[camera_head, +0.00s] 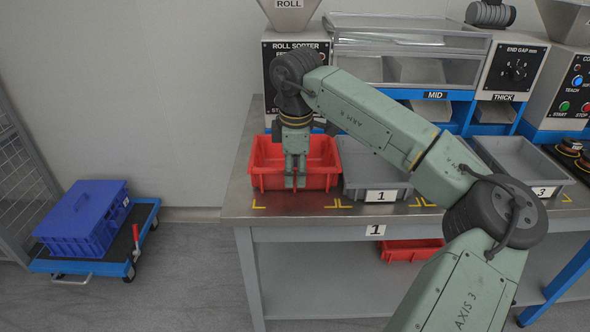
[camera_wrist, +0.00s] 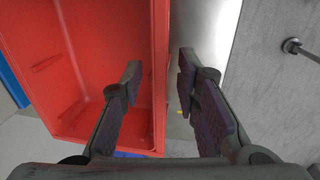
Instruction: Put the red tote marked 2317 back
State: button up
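A red tote (camera_head: 322,180) stands at the left end of the grey bench, near its front edge. No number can be read on it. My gripper (camera_head: 295,182) points down at the tote's front wall. In the wrist view my gripper (camera_wrist: 161,68) is open, with the red tote's wall (camera_wrist: 159,75) between its fingers. One finger is inside the empty-looking tote, the other outside; neither is visibly closed on the wall. A second red tote (camera_head: 405,250) sits on the shelf under the bench, with no readable number.
A grey tote marked 1 (camera_head: 376,182) stands close right of the red tote. Another grey tote marked 3 (camera_head: 522,165) is farther right, partly behind my arm. A roll sorter (camera_head: 297,50) stands behind. A blue crate (camera_head: 85,215) rests on a floor dolly (camera_head: 140,225) at left.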

jog(key=shift+r, duration=0.1)
jog(key=shift+r+p, duration=0.25)
jog(key=shift+p, duration=0.05)
notch_tip(320, 180, up, 12)
jog(key=s, duration=0.1)
jog(key=shift+s+f+b, duration=0.2)
jog(key=shift+s+b, duration=0.15)
jog(key=shift+s, duration=0.05)
